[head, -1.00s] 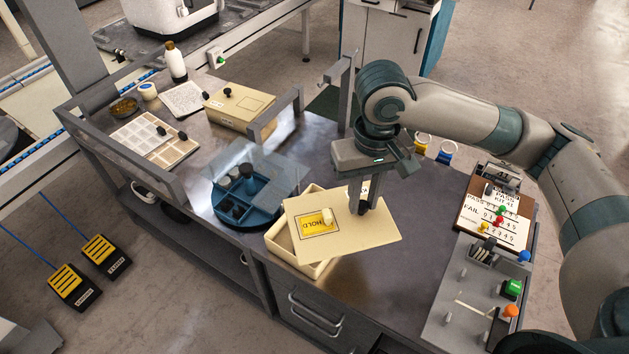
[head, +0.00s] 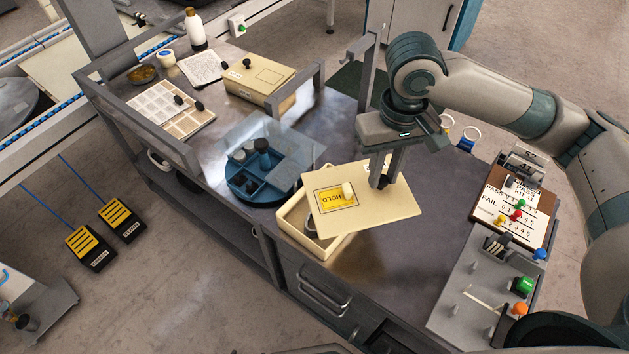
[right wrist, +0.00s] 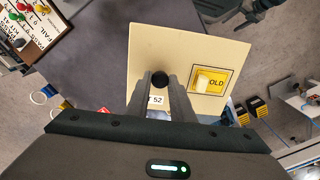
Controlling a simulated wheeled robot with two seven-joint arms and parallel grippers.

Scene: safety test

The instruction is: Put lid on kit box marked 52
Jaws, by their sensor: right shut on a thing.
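My right gripper (head: 383,182) is shut on the black knob (right wrist: 160,80) of a flat cream lid (head: 390,205). The lid has a yellow HOLD label (head: 330,199) with a pale peg-like piece on it. A small tag (right wrist: 155,99) reading 52 shows between the fingers in the right wrist view. Below the lid, an open cream box (head: 296,232) stands on the bench, with something dark inside. The lid overhangs it to the right and hides much of it. I cannot read a number on the box. My left gripper is out of view.
A blue round organizer (head: 258,192) with a clear cover stands left of the box. A closed cream box (head: 262,75) sits farther back. A results board (head: 512,212) and a grey peg panel (head: 475,295) lie at the right. Raised rails edge the bench's left side.

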